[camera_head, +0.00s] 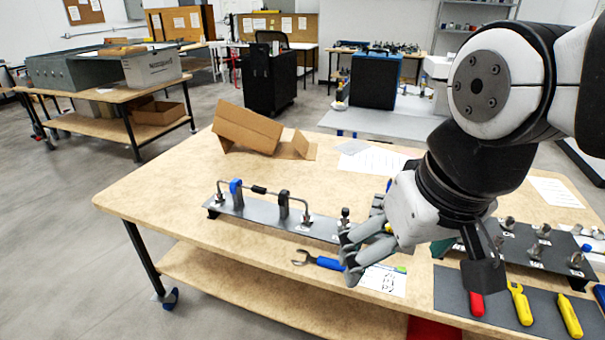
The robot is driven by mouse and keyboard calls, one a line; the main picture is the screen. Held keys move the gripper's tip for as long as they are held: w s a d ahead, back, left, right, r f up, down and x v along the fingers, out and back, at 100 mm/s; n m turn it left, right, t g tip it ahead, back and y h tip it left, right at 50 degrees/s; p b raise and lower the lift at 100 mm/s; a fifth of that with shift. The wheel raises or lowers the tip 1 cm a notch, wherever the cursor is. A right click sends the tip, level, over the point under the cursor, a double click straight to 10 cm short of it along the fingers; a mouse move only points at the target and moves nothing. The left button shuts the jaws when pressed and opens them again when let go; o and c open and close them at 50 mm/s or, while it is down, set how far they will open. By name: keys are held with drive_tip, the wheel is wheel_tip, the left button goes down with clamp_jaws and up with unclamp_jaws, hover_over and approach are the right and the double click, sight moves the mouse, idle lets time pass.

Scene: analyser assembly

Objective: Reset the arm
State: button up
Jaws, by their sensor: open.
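My gripper (357,262) hangs from my white and black arm over the front right part of the wooden table (150,190). Its grey fingers point down and to the left, and I see nothing held between them. The fingers are above a wrench with a blue handle (328,263) and a white paper label (384,281) near the table's front edge. A grey plate with a bent metal tube and clamps (262,209) is to the left of my gripper. My gripper and arm hide part of the table and the plate's right end.
An open cardboard box (246,127) stands at the table's back. A dark board with metal fittings (530,248) is on the right. A grey mat (450,290) holds red and yellow-handled tools at the front right. The table's left end is clear.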

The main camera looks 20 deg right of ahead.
drive_tip(key=shift+s+f+n, duration=0.15)
drive_tip(key=shift+s+n, duration=0.15)
drive_tip(key=shift+s, duration=0.85)
